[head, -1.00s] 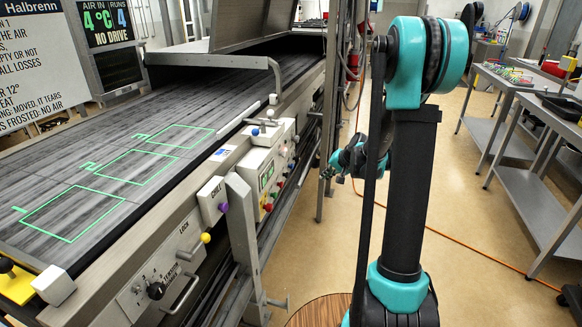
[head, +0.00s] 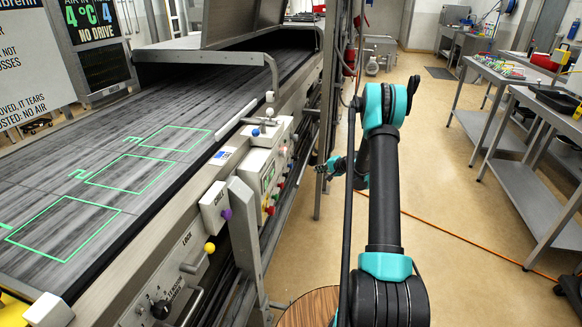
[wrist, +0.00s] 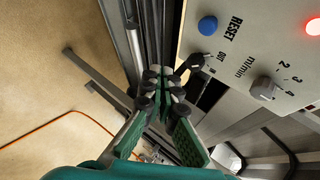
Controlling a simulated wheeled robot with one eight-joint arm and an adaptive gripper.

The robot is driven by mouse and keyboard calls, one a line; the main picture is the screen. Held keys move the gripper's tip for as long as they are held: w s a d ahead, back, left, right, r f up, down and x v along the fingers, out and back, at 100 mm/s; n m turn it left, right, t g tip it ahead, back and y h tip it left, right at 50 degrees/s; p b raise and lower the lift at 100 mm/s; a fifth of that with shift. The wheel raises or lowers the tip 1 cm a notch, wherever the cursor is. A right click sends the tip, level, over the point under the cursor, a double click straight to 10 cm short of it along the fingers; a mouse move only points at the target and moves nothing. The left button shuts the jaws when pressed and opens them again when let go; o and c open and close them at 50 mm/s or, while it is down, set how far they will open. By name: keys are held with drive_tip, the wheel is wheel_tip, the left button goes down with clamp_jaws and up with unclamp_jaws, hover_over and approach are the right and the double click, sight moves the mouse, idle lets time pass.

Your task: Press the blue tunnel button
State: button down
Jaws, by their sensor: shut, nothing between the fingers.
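A round blue button (wrist: 207,25) sits on the pale control panel (wrist: 258,50) at the upper right of the wrist view, beside the word RESET. No tunnel label is readable there. My gripper (wrist: 166,82) has its dark-tipped fingers together, with nothing between them. It is below and left of the blue button in that view and apart from it. In the head view my gripper (head: 324,169) is small, in the aisle right of the conveyor's side.
A black knob (wrist: 197,61), a speed dial (wrist: 262,90) and a lit red lamp (wrist: 314,27) share the panel. The dark conveyor (head: 150,130) lies left. An upright post (head: 327,120) stands near my gripper.

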sight(291, 166)
drive_tip(key=shift+w+f, duration=0.25)
drive_tip(key=shift+f, duration=0.05)
drive_tip(key=w+a, duration=0.2)
drive_tip(key=a, duration=0.6)
drive_tip(key=shift+w+a, duration=0.15)
drive_tip(key=shift+w, duration=0.2)
drive_tip(key=shift+a, duration=0.1)
idle(1.4)
drive_tip(key=shift+w+a, duration=0.15)
drive_tip(key=shift+a, duration=0.15)
drive_tip(key=shift+w+a, duration=0.25)
drive_tip(key=shift+a, duration=0.55)
idle(1.0)
idle(0.4)
drive_tip(key=shift+s+d, duration=0.2)
drive_tip(key=shift+d, duration=0.4)
drive_tip(key=shift+s+d, duration=0.2)
drive_tip(key=shift+d, duration=0.35)
